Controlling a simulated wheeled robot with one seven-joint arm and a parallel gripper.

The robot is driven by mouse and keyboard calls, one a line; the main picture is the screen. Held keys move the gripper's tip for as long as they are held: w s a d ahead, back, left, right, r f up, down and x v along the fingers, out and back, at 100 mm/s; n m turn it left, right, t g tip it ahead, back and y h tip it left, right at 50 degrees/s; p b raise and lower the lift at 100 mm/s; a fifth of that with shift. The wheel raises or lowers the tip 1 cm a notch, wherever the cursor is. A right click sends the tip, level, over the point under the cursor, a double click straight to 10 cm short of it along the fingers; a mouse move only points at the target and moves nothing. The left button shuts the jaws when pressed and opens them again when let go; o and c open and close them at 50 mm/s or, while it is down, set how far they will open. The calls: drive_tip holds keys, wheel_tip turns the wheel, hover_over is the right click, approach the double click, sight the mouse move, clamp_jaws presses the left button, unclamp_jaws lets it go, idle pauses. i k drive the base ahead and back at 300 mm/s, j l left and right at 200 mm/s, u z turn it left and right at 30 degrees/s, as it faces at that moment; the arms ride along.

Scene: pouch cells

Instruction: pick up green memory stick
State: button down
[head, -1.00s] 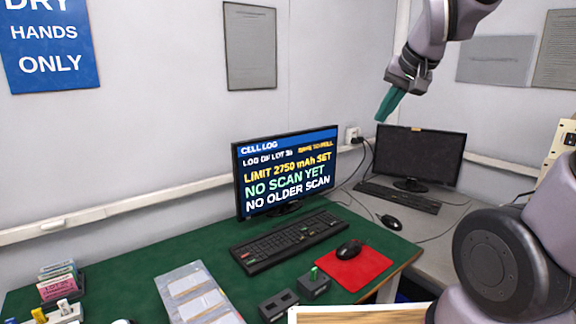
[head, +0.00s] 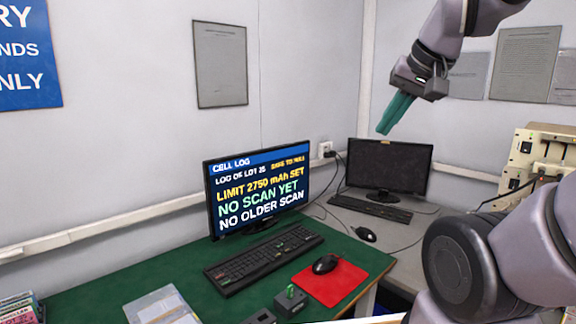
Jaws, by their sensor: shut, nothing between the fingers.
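The green memory stick (head: 290,290) stands upright in a small dark block (head: 291,302) on the green desk, near the bottom middle of the head view, just left of the red mouse mat. My gripper (head: 384,130) has teal fingers that are shut with nothing between them. It hangs high in the air at the upper right, in front of the wall and the dark monitor, well above and to the right of the stick.
A lit monitor (head: 258,188), a keyboard (head: 263,256) and a mouse (head: 326,264) on a red mat (head: 345,281) surround the stick. A dark monitor (head: 389,168) stands on the grey desk behind. A clear tray (head: 160,308) lies at the front left.

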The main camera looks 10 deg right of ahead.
sight(290, 288)
drive_tip(key=k+j+z, duration=0.1)
drive_tip(key=j, duration=0.25)
drive_tip(key=k+j+z, duration=0.1)
drive_tip(key=k+j, duration=0.35)
drive_tip(key=j, duration=0.2)
drive_tip(key=z, duration=0.05)
